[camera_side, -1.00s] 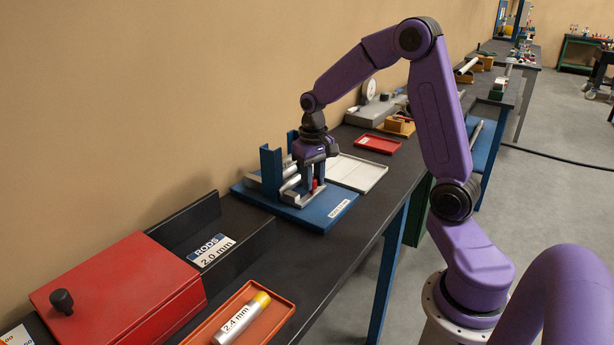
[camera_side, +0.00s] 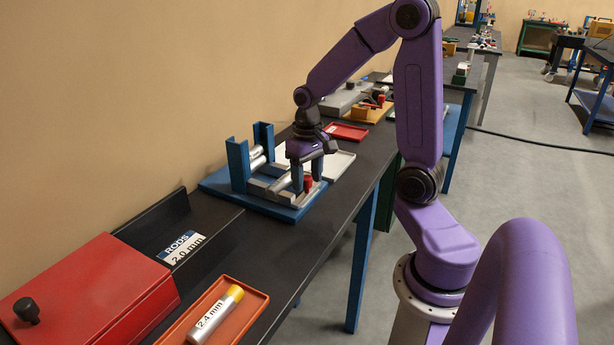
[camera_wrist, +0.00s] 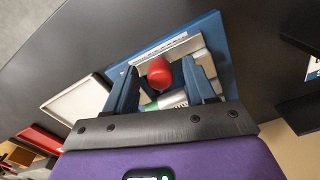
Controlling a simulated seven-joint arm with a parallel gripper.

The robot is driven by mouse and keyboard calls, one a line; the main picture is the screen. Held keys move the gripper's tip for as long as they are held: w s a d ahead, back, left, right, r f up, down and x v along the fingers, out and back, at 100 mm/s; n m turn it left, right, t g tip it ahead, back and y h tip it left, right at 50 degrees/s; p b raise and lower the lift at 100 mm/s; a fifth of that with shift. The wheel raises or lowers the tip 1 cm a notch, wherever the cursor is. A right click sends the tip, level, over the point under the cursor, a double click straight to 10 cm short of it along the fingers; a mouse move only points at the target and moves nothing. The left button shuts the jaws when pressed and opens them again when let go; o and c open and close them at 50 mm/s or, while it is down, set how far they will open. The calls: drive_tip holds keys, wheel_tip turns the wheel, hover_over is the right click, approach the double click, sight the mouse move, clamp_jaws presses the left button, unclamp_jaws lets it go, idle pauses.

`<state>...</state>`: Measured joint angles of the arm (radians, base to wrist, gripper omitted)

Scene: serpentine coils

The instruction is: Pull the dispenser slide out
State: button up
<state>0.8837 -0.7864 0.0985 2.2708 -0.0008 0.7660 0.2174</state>
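The dispenser has a blue base (camera_side: 215,187) and blue uprights (camera_side: 237,165) on the bench. Its grey slide extends out from the uprights toward the base's front edge. A red knob (camera_side: 307,184) stands upright at the slide's outer end; it also shows in the wrist view (camera_wrist: 158,73). My gripper (camera_side: 307,180) points down over the knob. In the wrist view its fingers (camera_wrist: 160,76) stand on either side of the knob, with gaps visible on both sides. A silver cylinder with a green band (camera_wrist: 172,101) lies behind the knob, partly hidden by my gripper.
A white tray (camera_side: 341,163) and a red tray (camera_side: 346,132) lie behind the dispenser. A black RODS holder (camera_side: 183,250), a red box (camera_side: 85,290) and an orange tray (camera_side: 258,312) with a yellow-capped 2.4 mm tube (camera_side: 215,315) are nearer. Bare bench surrounds the base's front.

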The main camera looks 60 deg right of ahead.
wheel_tip(320, 180, up, 17)
drive_tip(key=shift+r, duration=0.2)
idle(0.7)
drive_tip(key=shift+s, duration=0.1)
drive_tip(key=s+a+f+n, duration=0.2)
drive_tip(key=a+f+n, duration=0.2)
drive_tip(key=a, duration=0.4)
drive_tip(key=s+a+f+n, duration=0.5)
drive_tip(key=s+n, duration=0.1)
drive_tip(key=s, duration=0.2)
drive_tip(key=s+a+f+n, duration=0.4)
drive_tip(key=s+a+n, duration=0.1)
drive_tip(key=s, duration=0.3)
drive_tip(key=shift+f+n, duration=0.4)
drive_tip(key=shift+n, duration=0.2)
